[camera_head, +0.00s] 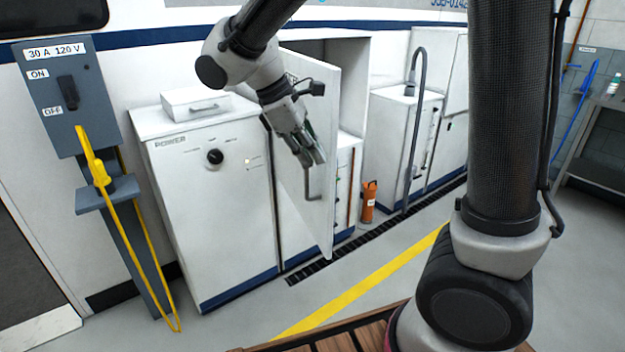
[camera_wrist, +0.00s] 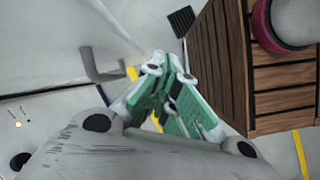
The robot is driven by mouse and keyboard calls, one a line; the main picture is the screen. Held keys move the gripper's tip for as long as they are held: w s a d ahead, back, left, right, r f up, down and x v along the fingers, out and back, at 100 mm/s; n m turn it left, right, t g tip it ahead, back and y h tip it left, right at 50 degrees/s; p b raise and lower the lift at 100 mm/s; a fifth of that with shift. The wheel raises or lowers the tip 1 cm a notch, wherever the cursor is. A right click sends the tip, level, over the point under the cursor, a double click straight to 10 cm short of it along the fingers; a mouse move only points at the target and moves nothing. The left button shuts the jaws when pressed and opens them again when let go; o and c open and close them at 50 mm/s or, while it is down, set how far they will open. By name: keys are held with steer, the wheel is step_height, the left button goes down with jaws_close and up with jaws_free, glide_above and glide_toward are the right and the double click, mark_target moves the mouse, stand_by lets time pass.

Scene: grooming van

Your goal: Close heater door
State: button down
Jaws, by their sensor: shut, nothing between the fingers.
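The heater door (camera_head: 322,105) is a tall white panel that stands open, swung out from the white cabinet toward the room. Its grey bar handle (camera_head: 313,192) is low on the face turned to me. My gripper (camera_head: 314,160) is shut and empty, in front of that face and just above the handle. I cannot tell whether it touches the door. In the wrist view, the fingers of my gripper (camera_wrist: 167,62) show green pads close together. The grey handle (camera_wrist: 96,68) is to their left, apart from the fingers. The cabinet inside is partly hidden by the door and my arm.
A white POWER cabinet (camera_head: 213,220) stands left of the door, beside a grey switch box (camera_head: 65,100) with a yellow cable (camera_head: 125,235). An orange cylinder (camera_head: 368,202) stands right of the door. The floor by the yellow line (camera_head: 360,290) is clear.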

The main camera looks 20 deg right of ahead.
mark_target(307, 180)
steer(key=w+a+f+n+t+h, duration=0.1)
steer(key=w+a+n+h, duration=0.1)
steer(key=a+n, duration=0.15)
steer(key=w+a+f+n+h, duration=0.1)
steer(key=w+a+n+h, duration=0.1)
steer(key=a, duration=0.3)
steer(key=x, duration=0.7)
steer(key=d+r+x, duration=0.1)
steer(key=x, duration=0.3)
steer(key=shift+w+d+f, duration=0.1)
steer(key=shift+w+d, duration=0.1)
steer(key=shift+d, duration=0.6)
